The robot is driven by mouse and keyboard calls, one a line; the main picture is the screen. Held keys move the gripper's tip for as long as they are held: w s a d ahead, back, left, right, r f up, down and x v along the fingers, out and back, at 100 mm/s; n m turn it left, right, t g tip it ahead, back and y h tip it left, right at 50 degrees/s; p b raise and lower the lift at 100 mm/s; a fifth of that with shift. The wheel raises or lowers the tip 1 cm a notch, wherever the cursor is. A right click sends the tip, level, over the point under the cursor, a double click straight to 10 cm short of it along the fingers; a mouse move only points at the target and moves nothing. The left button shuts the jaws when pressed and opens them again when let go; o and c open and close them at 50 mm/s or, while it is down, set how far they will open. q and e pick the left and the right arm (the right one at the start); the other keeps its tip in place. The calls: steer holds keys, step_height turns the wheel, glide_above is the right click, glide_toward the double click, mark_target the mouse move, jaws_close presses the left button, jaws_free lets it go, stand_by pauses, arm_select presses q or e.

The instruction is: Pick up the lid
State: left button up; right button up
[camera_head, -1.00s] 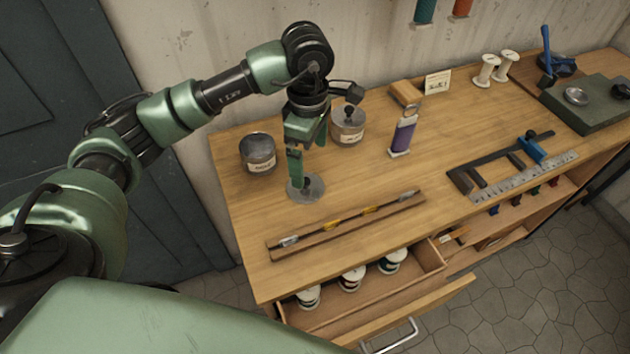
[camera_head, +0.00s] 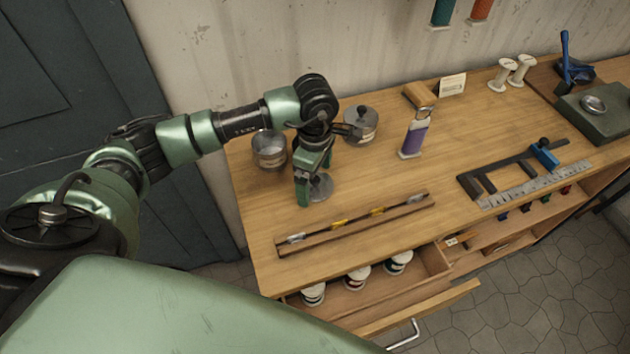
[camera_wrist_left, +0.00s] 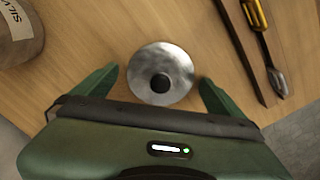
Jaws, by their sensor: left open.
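The lid (camera_head: 321,188) is a round grey metal disc with a dark knob, lying flat on the wooden workbench. My left gripper (camera_head: 312,184) is over it in the head view, pointing down and partly covering it. In the left wrist view the lid (camera_wrist_left: 172,58) shows whole, with its black knob near the middle. The open fingers of my left gripper (camera_wrist_left: 158,77) stand on either side of it, with gaps and nothing held. My right gripper is in neither view.
An open tin (camera_head: 269,152) stands behind and left of the lid. A wooden tool rack (camera_head: 350,226) lies in front, above an open drawer (camera_head: 425,312) with several spools.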

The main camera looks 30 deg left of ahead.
arm_select(q)
steer(key=c, duration=1.3)
steer(key=shift+r, duration=0.1)
